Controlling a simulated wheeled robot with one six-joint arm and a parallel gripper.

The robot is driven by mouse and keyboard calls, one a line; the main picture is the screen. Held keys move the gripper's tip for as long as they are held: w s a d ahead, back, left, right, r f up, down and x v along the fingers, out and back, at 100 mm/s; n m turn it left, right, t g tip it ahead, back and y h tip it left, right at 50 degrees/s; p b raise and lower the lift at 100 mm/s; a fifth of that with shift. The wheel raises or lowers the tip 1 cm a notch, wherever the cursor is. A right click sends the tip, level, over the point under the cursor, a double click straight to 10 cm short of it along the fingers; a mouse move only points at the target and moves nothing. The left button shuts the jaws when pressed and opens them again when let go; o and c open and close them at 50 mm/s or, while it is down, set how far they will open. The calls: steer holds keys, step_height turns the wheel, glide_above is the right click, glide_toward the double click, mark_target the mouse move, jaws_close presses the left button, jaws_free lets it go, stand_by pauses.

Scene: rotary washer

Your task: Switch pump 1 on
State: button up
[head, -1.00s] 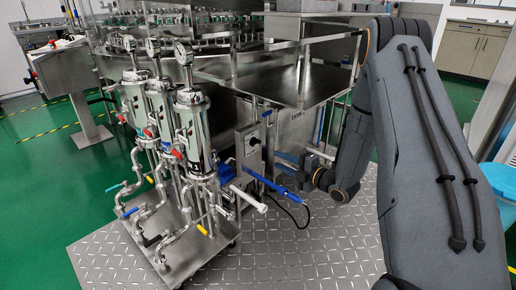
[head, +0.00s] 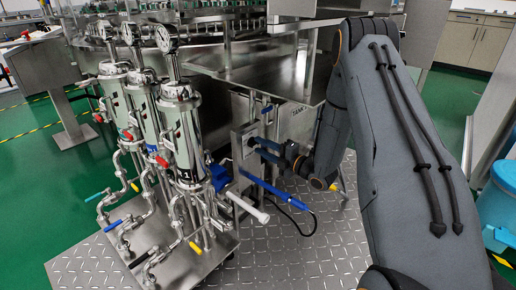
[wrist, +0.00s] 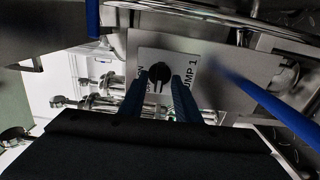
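The pump 1 switch is a round black knob (wrist: 159,74) on a white label plate (wrist: 165,53) in the wrist view. "PUMP 1" reads sideways at its right, and "ON" shows at its left, partly hidden. My gripper (wrist: 164,73) has its two blue fingers apart, one on each side of the knob. Whether they touch it, I cannot tell. In the head view my gripper (head: 262,147) reaches left to the grey switch box (head: 238,150), and its fingers mostly hide the knob there.
Pump columns with gauges (head: 182,130) stand on a steel cart at left. A steel tank side (head: 290,118) is behind my gripper.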

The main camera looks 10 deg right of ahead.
steer(key=shift+x, duration=0.8)
jaws_close()
